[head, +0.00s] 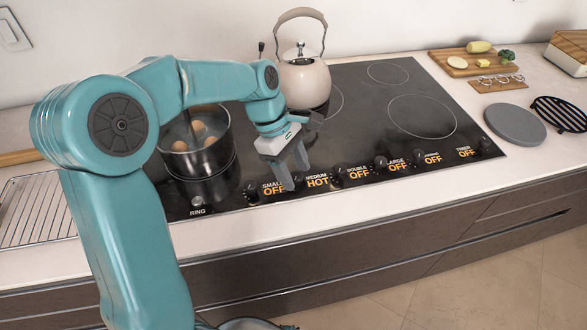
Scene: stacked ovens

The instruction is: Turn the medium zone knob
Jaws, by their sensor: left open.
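The black cooktop's front strip carries a row of knobs with orange labels. The label beside the medium zone knob (298,183) reads HOT; the small, double, large, warming and timer labels read OFF. My left gripper (295,176) is open, pointing down at the medium knob, with its fingers over or around it. The fingers hide much of the knob, so I cannot tell whether they touch it. My right gripper is not in view.
A pot with eggs (205,150) stands at the cooktop's left. A cream kettle (304,82) stands behind my gripper. The small knob (251,193) and double knob (338,174) flank the medium knob closely. The cooktop's right side is clear.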

